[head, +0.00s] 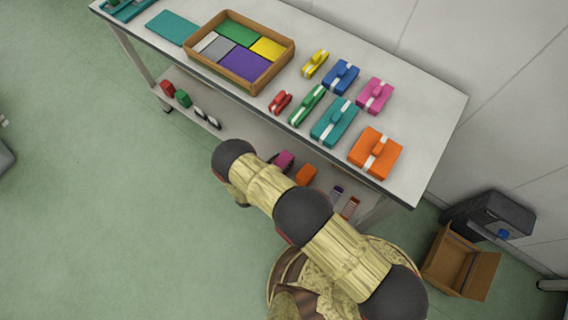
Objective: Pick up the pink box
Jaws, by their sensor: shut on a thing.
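A pink box (375,95) with a white band and a raised pink piece on top sits on the white table, near the back edge on the right side. A magenta box (284,161) shows on the lower shelf, partly hidden by my arm. My arm reaches in from the bottom right and bends down in front of the table. My gripper does not show; the arm hides whatever is at its end, so I cannot see what it holds.
Blue (341,77), teal (334,121), orange (375,152), green (307,105), yellow (315,63) and red (280,102) boxes surround the pink one. A brown tray (287,62) of coloured blocks stands left. An open cardboard box (447,262) lies on the floor right.

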